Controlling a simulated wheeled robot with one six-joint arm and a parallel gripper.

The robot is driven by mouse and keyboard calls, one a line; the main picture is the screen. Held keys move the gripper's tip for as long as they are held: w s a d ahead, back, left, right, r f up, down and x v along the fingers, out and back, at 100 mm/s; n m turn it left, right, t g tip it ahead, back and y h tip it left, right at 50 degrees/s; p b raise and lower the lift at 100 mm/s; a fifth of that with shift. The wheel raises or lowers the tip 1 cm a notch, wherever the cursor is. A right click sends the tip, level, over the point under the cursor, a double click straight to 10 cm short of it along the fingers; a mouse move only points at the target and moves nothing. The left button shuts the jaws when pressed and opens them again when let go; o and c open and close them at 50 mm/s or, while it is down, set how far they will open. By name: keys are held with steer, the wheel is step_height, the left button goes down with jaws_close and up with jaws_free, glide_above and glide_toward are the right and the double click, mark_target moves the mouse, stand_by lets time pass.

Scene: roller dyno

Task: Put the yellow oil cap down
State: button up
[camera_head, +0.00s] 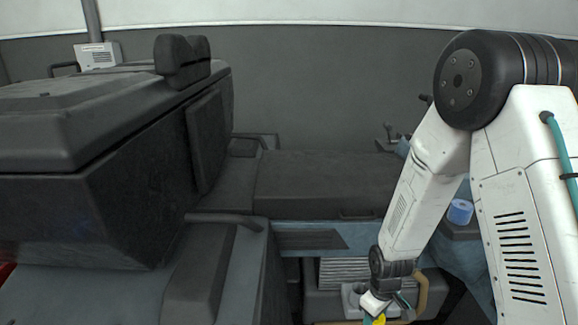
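My gripper (376,310) is at the bottom edge of the view, right of centre, pointing down, with its tips partly cut off by the picture edge. A yellow piece, the oil cap (379,320), shows right at the fingertips, and the gripper appears shut on it. Only a small part of the cap is visible, and its underside is out of view. Just behind the gripper is a grey engine-like block (345,273) with a ribbed top. Whether the cap touches anything below cannot be seen.
A large dark vehicle body (90,200) with a black seat-like part (183,60) fills the left. A flat dark deck (325,182) lies behind my gripper. A blue roll (460,211) sits on a dark ledge at right, partly beside my arm. A tan curved handle (423,293) is close right of the gripper.

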steer(key=shift+s+a, duration=0.1)
steer(key=shift+s, duration=0.15)
steer(key=shift+w+a+m, duration=0.1)
steer(key=shift+w+m, duration=0.1)
steer(key=shift+m, duration=0.3)
steer(key=shift+w+d+r+m, duration=0.1)
steer(key=shift+d+r+m, duration=0.1)
steer(key=shift+m, duration=0.1)
steer(key=w+d+r+m, duration=0.3)
steer(key=w+m, duration=0.3)
steer(key=w, duration=0.3)
steer(key=shift+w+r, duration=0.2)
steer(key=shift+r, duration=0.65)
